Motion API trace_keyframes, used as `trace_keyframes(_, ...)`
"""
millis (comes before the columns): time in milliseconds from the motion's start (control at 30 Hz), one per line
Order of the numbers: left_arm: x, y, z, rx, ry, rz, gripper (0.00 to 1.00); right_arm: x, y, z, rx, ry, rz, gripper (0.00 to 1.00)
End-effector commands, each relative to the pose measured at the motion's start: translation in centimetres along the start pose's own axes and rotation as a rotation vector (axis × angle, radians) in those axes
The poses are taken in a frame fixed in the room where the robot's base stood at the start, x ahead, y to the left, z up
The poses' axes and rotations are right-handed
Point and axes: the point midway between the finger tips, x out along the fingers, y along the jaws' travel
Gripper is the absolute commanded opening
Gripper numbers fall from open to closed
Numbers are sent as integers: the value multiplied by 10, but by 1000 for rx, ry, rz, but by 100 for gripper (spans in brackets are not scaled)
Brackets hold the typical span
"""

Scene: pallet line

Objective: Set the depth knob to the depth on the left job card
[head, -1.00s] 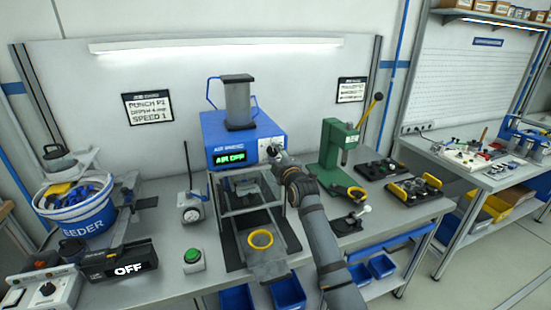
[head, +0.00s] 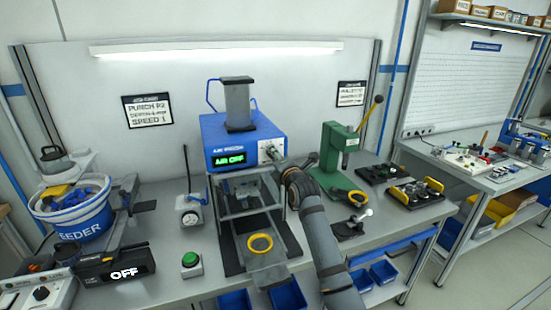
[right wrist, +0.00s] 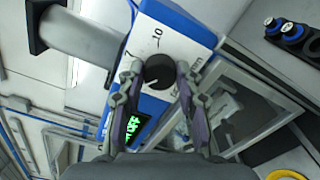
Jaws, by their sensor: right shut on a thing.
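A blue press (head: 243,140) stands at the middle of the bench, with a green display reading "AIR OFF". My right gripper (right wrist: 161,75) is shut on this knob, one finger on each side. In the head view my right gripper (head: 277,160) is at the panel and hides most of the knob. The left job card (head: 148,110) reads "PUNCH P2", a depth line too blurred to read surely, and "SPEED 1". My left gripper is out of view.
A yellow ring (head: 260,244) lies on the press's lower plate. A green hand press (head: 338,155) stands right of my arm. A green button (head: 190,260), a dial gauge stand (head: 190,210) and a blue feeder bowl (head: 75,218) are to the left.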

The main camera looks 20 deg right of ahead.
Motion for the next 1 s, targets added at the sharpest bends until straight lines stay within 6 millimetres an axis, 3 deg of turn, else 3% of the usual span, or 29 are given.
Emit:
trace_keyframes(733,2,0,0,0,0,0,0,0,-3,-2,-82,4,-6,3)
trace_keyframes(767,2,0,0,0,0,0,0,0,-3,-2,-82,4,-6,37)
trace_keyframes(900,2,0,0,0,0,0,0,0,-2,-1,-82,3,-5,56)
trace_keyframes(1000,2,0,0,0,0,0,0,0,-2,-1,-82,2,-3,57)
